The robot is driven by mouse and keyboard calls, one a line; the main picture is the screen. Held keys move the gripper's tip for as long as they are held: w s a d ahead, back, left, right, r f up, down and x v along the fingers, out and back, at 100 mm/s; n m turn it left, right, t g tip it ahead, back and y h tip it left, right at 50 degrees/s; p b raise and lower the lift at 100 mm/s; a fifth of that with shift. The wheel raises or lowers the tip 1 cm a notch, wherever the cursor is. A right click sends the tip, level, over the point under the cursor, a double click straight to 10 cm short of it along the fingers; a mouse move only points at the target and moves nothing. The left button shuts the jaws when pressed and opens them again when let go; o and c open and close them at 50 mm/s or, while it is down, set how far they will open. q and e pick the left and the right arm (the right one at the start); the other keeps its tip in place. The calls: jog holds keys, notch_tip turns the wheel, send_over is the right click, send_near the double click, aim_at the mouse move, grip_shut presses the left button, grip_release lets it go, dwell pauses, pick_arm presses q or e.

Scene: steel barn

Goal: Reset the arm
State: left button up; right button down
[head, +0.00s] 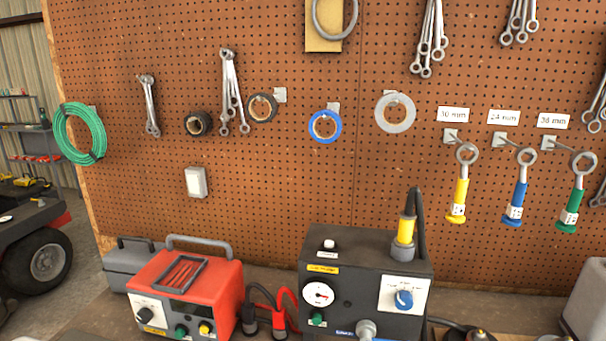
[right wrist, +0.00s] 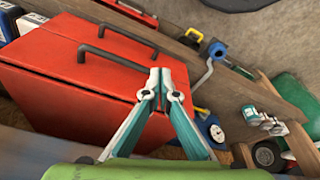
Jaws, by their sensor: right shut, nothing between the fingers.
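My right gripper (right wrist: 160,78) shows in the right wrist view. Its two teal and grey fingers meet at the tips, and nothing is held between them. Behind the fingers is a red metal box (right wrist: 60,95) with dark bar handles; I cannot tell whether the fingers touch it. Neither arm nor gripper shows in the head view, and my left gripper is not in any view.
In the head view a pegboard (head: 290,185) holds tools, tape rolls and colored-handled ring tools. A red device (head: 215,285) and a dark box with a gauge (head: 345,265) stand on the bench below. A vehicle wheel (head: 45,262) is at left.

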jog(key=s+d+f+b, duration=0.1)
jog(key=s+f+b, duration=0.4)
jog(key=f, duration=1.4)
jog(key=s+d+f+g, duration=0.1)
jog(key=s+d+f, duration=0.1)
jog(key=s+f, duration=0.9)
jog(key=s, duration=0.3)
jog(key=shift+s+d+g+b, duration=0.2)
jog(key=shift+s+g+b, duration=0.1)
jog(key=shift+s+b, duration=0.05)
